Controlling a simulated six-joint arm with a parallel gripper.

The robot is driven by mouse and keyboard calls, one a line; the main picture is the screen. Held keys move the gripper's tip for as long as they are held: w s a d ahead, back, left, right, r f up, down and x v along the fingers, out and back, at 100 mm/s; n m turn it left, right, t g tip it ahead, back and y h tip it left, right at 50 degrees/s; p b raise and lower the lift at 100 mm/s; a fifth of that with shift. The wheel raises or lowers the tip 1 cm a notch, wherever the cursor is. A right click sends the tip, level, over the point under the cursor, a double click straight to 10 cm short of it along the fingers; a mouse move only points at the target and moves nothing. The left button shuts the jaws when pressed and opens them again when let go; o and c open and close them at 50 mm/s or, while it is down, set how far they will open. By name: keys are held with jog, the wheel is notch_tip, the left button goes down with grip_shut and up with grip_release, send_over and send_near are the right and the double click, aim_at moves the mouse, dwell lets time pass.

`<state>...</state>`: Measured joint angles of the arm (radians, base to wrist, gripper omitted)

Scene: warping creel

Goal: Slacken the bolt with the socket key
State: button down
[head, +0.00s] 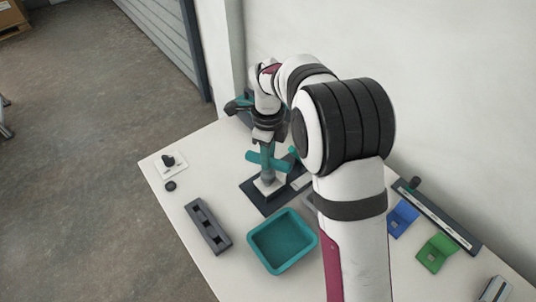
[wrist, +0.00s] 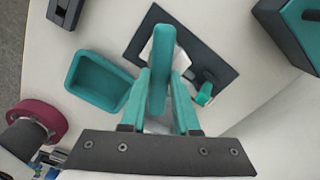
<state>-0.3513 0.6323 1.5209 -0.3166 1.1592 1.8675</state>
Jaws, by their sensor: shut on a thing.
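The socket key (head: 257,157) is teal with a crossbar and looks upright over a pale block (head: 270,186) on a dark base plate (head: 251,190). My gripper (head: 267,148) points down and is shut on the key from above. In the wrist view the teal key handle (wrist: 160,62) lies between my two teal fingers, in front of the pale block and the dark plate (wrist: 205,52). The bolt does not show; the key and fingers cover the block's top, so I cannot tell whether the socket is around it.
A teal tray (head: 283,268) and a dark slotted holder (head: 208,226) stand in front of the plate. A small black knob on a white plate (head: 170,163) is at the left edge. Blue (head: 402,218) and green (head: 437,252) brackets lie right. A wall closes the back.

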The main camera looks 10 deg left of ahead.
jog(key=shift+f, duration=0.1)
jog(key=shift+f, duration=0.5)
jog(key=shift+f, duration=0.4)
jog(key=c, duration=1.4)
grip_release()
grip_shut()
